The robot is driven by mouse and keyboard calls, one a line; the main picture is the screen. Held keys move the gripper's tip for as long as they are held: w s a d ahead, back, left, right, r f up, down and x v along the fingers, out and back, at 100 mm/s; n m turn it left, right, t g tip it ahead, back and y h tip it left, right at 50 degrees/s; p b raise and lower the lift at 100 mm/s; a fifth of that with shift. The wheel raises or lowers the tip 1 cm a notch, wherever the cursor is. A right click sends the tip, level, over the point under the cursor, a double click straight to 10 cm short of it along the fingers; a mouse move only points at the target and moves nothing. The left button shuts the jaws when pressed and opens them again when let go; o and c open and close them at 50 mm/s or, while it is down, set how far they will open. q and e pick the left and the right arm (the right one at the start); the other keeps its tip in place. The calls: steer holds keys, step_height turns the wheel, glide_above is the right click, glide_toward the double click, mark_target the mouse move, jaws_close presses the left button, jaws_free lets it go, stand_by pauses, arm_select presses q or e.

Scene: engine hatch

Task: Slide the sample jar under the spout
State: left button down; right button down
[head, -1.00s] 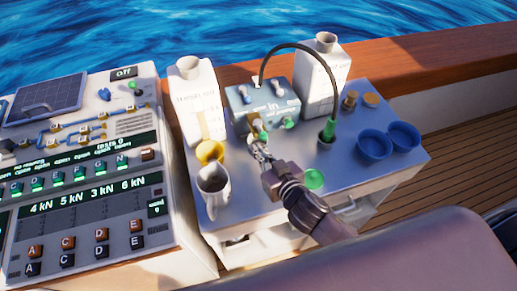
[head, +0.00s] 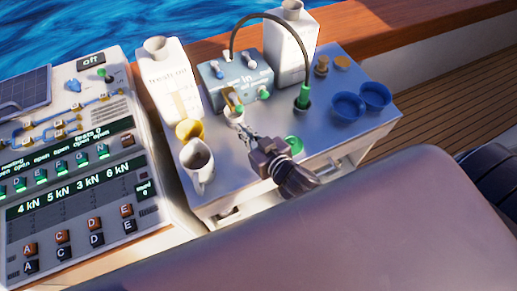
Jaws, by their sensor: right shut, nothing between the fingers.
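A small pale jar (head: 234,116), which looks like the sample jar, stands on the metal bench top directly below or just in front of the brass spout (head: 231,98). I cannot tell whether it is exactly centred. The spout is on the front of the blue-grey pump box (head: 240,80). My right gripper (head: 244,132) is shut and empty, its fingertips close in front of the jar, pointing at it. Whether they touch it is too small to tell. My left gripper is out of view.
A white jug (head: 197,165) and a yellow cup (head: 189,130) stand left of the gripper, before a fresh oil bottle (head: 170,85). Blue bowls (head: 347,107) sit at right. A black hose (head: 259,17) arches above.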

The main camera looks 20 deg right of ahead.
steer(key=s, duration=0.2)
steer(key=s+d+b, duration=0.1)
steer(key=s, duration=0.2)
steer(key=s+b, duration=0.1)
steer(key=s, duration=0.1)
steer(key=shift+s+d+f, duration=0.15)
steer(key=shift+s+d, duration=0.15)
steer(key=shift+s, duration=0.1)
steer(key=shift+s+d, duration=0.2)
steer(key=shift+s, duration=0.7)
